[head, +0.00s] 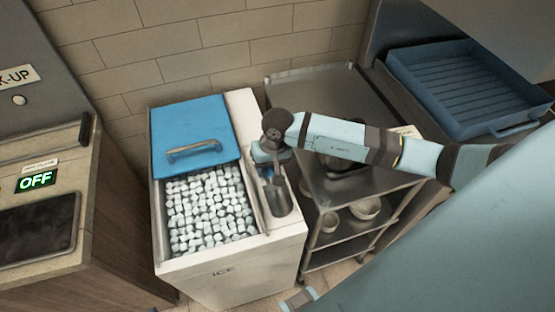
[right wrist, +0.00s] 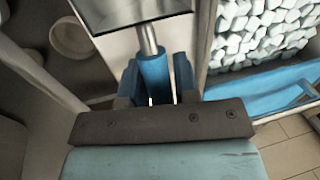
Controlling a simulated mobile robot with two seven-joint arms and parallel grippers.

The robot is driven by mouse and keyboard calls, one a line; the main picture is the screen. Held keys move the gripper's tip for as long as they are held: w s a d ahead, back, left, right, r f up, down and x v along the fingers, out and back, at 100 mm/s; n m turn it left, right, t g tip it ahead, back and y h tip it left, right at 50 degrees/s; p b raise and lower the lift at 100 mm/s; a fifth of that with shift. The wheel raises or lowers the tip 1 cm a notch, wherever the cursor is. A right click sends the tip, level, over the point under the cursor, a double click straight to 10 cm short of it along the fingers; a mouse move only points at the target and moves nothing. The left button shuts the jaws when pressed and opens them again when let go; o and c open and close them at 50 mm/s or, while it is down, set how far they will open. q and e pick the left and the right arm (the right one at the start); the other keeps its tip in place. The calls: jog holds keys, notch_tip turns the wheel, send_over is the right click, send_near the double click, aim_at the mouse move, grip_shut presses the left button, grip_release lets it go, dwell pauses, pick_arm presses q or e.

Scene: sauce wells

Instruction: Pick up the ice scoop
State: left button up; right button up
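The ice scoop's metal bowl (head: 280,197) rests in the narrow side well (head: 265,212) of the white ice bin. In the right wrist view its blue handle (right wrist: 154,78) joins a metal shaft, with the bowl (right wrist: 125,12) beyond. My right gripper (head: 268,158) is over the handle end of the scoop. In the right wrist view, the right gripper's fingers (right wrist: 157,88) stand on both sides of the handle, with thin light gaps showing beside it, so it looks open around the handle.
The ice compartment (head: 162,222) is full of white cubes, partly covered by a blue lid (head: 190,122). A metal shelf cart (head: 345,230) with bowls stands close on the right. A blue tray (head: 455,85) is at the upper right. A counter (head: 95,230) stands at left.

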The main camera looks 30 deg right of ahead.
jog(key=shift+f, duration=0.4)
jog(key=c, duration=0.5)
jog(key=shift+r, duration=0.1)
